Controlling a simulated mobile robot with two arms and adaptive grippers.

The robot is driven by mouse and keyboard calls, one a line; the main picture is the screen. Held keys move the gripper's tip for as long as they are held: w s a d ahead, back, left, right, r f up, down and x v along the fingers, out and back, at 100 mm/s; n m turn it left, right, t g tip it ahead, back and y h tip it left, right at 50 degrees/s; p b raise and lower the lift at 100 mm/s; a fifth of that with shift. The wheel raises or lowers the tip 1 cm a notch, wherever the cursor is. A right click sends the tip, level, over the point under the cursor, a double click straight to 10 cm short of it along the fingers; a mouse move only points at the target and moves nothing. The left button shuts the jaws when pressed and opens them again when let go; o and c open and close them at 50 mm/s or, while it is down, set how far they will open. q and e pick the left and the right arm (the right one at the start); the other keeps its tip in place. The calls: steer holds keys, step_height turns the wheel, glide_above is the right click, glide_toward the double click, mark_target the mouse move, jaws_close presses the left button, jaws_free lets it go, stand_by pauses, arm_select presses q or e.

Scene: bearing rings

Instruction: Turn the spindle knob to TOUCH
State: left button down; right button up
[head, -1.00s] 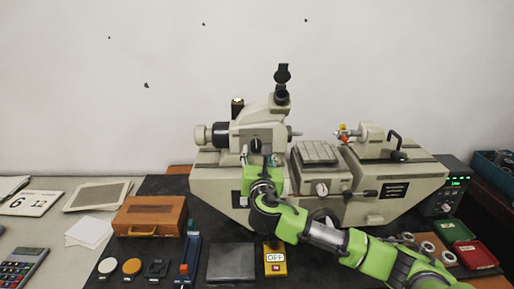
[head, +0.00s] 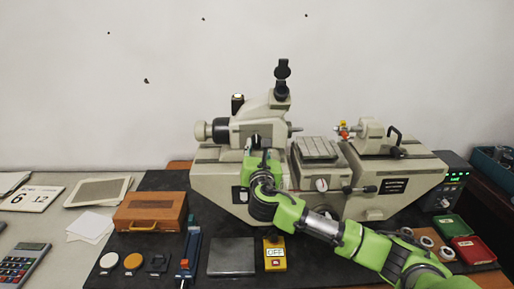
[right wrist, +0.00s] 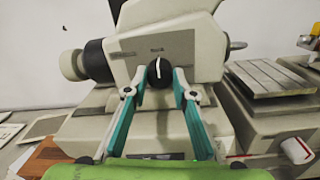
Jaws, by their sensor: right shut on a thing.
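The spindle knob (right wrist: 159,74) is a small black dial with a white pointer line. It sits on the front of the beige measuring machine's head (head: 268,108). In the right wrist view the line points nearly straight up, toward a small label that is too small to read. My right gripper (right wrist: 159,80) has its two green-and-grey fingers at the knob's left and right sides and is shut on it. In the head view the right gripper (head: 257,152) partly hides the knob. My left gripper is not in view.
A yellow gauge (head: 275,253) with a display, a grey plate (head: 232,257) and a wooden box (head: 151,212) lie in front of the machine. Rings (head: 427,243) and green (head: 453,226) and red (head: 474,249) trays are at the right. The machine's crank (head: 358,190) is right of my arm.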

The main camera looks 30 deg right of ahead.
steer(key=shift+f+m, duration=0.1)
steer(key=shift+m, duration=0.3)
steer(key=m+b, duration=0.2)
steer(key=m, duration=0.2)
steer(key=shift+f, duration=0.1)
steer(key=m+b, duration=0.2)
steer(key=m, duration=0.2)
steer(key=shift+m, duration=0.3)
steer(key=m+b, duration=0.1)
steer(key=m, duration=0.3)
steer(key=shift+f+m+h+b, duration=0.1)
steer(key=shift+m+h+b, duration=0.2)
steer(key=shift+b, duration=0.05)
steer(key=shift+m+b, duration=0.7)
steer(key=shift+m, duration=1.4)
steer(key=o, duration=1.1)
